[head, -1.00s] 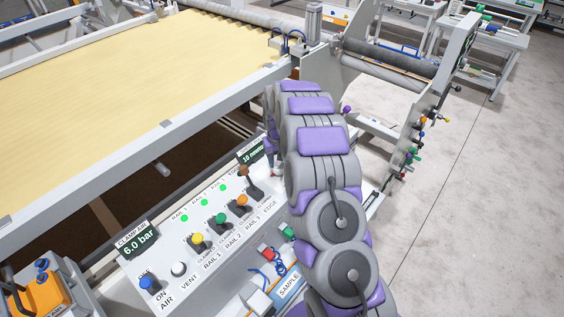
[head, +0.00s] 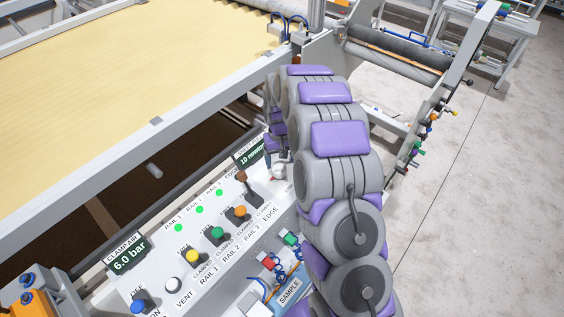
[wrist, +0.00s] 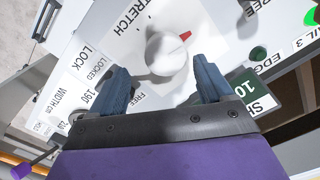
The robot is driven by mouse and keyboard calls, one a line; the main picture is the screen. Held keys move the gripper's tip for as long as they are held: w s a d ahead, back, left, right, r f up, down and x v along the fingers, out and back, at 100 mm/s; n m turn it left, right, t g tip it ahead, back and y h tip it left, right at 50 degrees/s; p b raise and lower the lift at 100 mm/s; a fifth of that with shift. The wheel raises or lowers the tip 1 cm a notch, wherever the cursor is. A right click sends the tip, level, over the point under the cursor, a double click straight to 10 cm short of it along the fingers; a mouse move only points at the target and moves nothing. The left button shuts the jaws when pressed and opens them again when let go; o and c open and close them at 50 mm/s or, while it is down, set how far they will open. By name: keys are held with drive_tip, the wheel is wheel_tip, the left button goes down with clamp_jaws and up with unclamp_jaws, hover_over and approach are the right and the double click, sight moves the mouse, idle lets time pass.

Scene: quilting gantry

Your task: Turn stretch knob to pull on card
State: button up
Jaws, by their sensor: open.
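The white stretch knob (wrist: 166,52) with a red pointer mark sits beside the word STRETCH on the white panel in the wrist view. Its red mark points to the upper right. My gripper (wrist: 161,66) is open, its two blue fingers on either side of the knob's near part; I cannot tell whether they touch it. A dark green display (wrist: 241,93) by the right finger shows 10; in the head view the display (head: 254,155) reads about 10 newton, partly covered by my arm. I cannot pick out a card with a readable value.
The panel carries levers with yellow (head: 193,256), green (head: 217,233) and orange (head: 239,211) knobs, and a brown-topped edge lever (head: 242,177) close to my arm. The clamp air display (head: 129,256) reads 6.0 bar. Yellow sheet (head: 130,70) lies behind; open floor (head: 480,220) is at right.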

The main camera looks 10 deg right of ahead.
sight(281, 171)
wheel_tip(281, 171, up, 16)
drive_tip(key=s+t+p, duration=0.1)
drive_tip(key=s, duration=0.1)
drive_tip(key=shift+a+r+p, duration=0.15)
drive_tip(key=shift+r+p, duration=0.1)
drive_tip(key=shift+p, duration=0.1)
